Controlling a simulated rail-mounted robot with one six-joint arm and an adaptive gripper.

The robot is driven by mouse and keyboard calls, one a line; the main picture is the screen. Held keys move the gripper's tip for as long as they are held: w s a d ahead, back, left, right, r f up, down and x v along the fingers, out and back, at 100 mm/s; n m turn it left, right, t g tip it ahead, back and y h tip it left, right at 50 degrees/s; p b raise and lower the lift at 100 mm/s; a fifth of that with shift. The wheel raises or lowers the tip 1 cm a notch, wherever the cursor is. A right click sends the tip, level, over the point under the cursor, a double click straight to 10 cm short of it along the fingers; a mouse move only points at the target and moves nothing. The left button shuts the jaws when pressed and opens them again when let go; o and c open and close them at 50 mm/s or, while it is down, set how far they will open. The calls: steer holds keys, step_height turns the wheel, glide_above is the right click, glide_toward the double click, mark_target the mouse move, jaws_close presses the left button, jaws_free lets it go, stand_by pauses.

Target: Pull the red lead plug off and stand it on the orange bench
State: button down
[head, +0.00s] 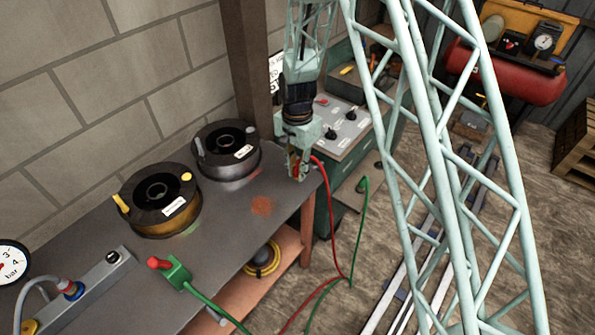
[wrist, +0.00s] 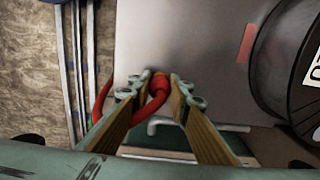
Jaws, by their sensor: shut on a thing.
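My gripper (head: 298,174) is at the right end of the bench (head: 225,230), which has a dark grey top and orange legs and shelf. In the wrist view, its wooden-faced fingers (wrist: 155,90) are shut on the red lead plug (wrist: 158,82). The red lead (head: 335,225) curves from the plug down to the floor and also shows in the wrist view (wrist: 101,95). The plug is over the bench top near its end edge; I cannot tell whether it touches. In the head view the fingers mostly hide the plug.
Two reels (head: 160,205) (head: 228,150) stand at the wall. A green block with a red knob (head: 172,270) and green lead is nearer on the bench, beside a grey socket strip (head: 85,290). A control panel (head: 340,125) stands beyond. The bench's middle is fairly clear.

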steer(key=c, duration=2.4)
jaws_free()
steer(key=shift+o, duration=0.2)
steer(key=shift+r, duration=0.15)
steer(key=shift+r, duration=5.85)
steer(key=shift+r, duration=0.1)
